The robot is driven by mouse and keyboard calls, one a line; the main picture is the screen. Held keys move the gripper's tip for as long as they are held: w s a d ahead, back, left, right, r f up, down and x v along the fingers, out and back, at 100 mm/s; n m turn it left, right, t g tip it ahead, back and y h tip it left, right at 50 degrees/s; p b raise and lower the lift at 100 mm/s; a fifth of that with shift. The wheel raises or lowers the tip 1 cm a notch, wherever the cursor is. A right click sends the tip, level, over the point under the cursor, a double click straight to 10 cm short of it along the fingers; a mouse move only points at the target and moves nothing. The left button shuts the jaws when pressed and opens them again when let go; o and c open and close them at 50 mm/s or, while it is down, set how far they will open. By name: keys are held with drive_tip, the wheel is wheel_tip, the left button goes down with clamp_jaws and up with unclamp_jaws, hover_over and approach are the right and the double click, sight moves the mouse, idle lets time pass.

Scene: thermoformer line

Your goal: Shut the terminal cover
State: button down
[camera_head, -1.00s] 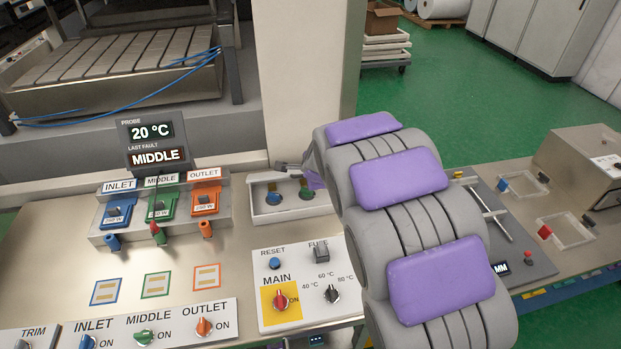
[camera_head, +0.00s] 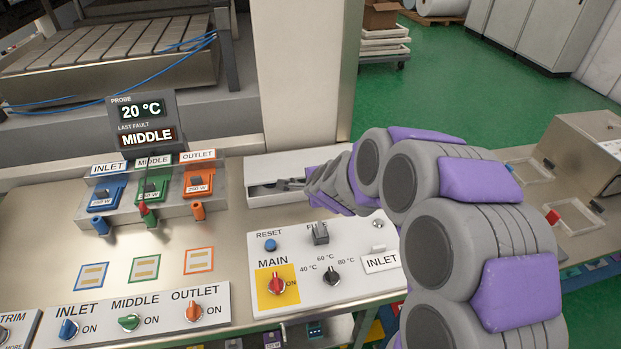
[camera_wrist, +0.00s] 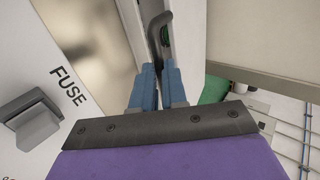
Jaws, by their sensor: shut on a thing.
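The terminal block (camera_head: 150,214) carries INLET, MIDDLE and OUTLET stations in blue, green and orange. A clear panel (camera_head: 210,180) seems to sit around the stations; I cannot tell its exact angle or whether it is the terminal cover. My gripper (camera_head: 291,184) is at the white tray, right of the block and apart from it. In the wrist view its blue fingers (camera_wrist: 159,88) are closed around a dark curved piece (camera_wrist: 158,32), whose hooked end sticks out beyond the tips. My arm hides the right part of the tray.
The white tray (camera_head: 262,200) stands against the pillar (camera_head: 300,80). The control panel with MAIN switch (camera_head: 277,284) and FUSE knob (camera_head: 320,233) lies in front. A probe display (camera_head: 143,124) stands behind the block.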

drive_tip(key=shift+s+d+f+b, duration=0.1)
drive_tip(key=shift+s+f+b, duration=0.15)
drive_tip(key=shift+f, duration=0.7)
drive_tip(key=shift+s+f+b, duration=0.15)
drive_tip(key=shift+f+b, duration=0.15)
drive_tip(key=shift+f, duration=0.65)
drive_tip(key=c, duration=1.6)
unclamp_jaws()
drive_tip(key=shift+s, duration=0.1)
drive_tip(key=shift+o, duration=1)
drive_tip(key=shift+s+d+r, duration=0.1)
drive_tip(key=shift+s+r, duration=0.05)
drive_tip(key=shift+o, duration=0.7)
drive_tip(key=shift+d, duration=0.1)
drive_tip(key=shift+o, duration=0.5)
